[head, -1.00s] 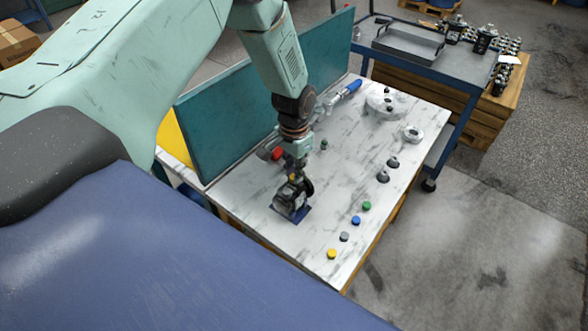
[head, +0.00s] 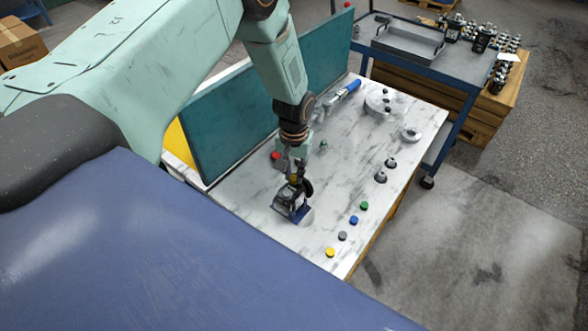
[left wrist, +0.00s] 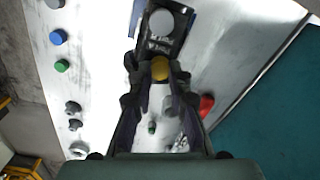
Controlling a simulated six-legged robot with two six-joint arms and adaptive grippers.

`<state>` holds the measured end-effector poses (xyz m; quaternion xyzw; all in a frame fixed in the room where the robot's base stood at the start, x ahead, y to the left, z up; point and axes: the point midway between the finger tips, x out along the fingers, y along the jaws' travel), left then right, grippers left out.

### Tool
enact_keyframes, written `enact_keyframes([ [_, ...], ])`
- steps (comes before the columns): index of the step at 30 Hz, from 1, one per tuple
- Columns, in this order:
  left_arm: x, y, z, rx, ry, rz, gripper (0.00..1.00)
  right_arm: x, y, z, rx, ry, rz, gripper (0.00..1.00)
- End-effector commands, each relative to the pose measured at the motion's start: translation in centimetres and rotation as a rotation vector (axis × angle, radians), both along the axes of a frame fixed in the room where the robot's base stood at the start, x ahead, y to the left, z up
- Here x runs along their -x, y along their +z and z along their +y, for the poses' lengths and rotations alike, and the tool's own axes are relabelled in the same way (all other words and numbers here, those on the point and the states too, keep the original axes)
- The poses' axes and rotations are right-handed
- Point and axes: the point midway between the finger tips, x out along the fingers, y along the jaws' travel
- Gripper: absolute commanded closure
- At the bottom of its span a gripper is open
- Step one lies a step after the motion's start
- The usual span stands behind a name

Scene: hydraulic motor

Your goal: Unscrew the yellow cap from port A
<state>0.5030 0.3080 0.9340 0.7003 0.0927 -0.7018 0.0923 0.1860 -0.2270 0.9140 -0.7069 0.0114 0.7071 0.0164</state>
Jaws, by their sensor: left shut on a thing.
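The black hydraulic motor (head: 288,202) stands on the near part of the marble-topped table, on a blue base. It also shows at the top of the left wrist view (left wrist: 163,43), with a round grey end. My left gripper (head: 293,176) points down over the motor. In the left wrist view its two fingers (left wrist: 158,76) are shut on the yellow cap (left wrist: 160,69), one on each side. The cap is in front of the motor. I cannot tell whether its thread is still in port A. My right gripper is not in view.
Loose yellow (head: 330,252), grey (head: 342,236), blue (head: 354,220) and green (head: 364,206) caps line the table's right edge. A red part (head: 275,156) lies behind the gripper. A teal panel (head: 235,130) stands along the left side. A blue cart (head: 440,65) stands behind.

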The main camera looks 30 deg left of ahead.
Motion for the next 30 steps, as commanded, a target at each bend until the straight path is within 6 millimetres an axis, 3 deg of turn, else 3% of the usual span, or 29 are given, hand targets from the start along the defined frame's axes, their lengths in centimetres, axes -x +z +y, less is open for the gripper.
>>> enact_keyframes([
  [5,0.0,0.0,0.0,0.0,0.02,-0.001,1.0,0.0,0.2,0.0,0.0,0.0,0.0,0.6],
  [17,0.0,0.2,0.0,-0.001,0.37,-0.001,1.0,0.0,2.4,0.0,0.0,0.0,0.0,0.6],
  [26,-0.1,0.1,0.0,0.0,0.4,-0.002,1.0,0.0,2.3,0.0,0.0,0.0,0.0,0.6],
  [27,-0.1,0.1,0.0,0.0,0.399,-0.002,0.79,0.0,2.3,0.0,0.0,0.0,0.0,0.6],
  [30,-0.1,0.1,0.0,0.0,0.399,-0.002,0.7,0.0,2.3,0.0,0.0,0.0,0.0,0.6],
])
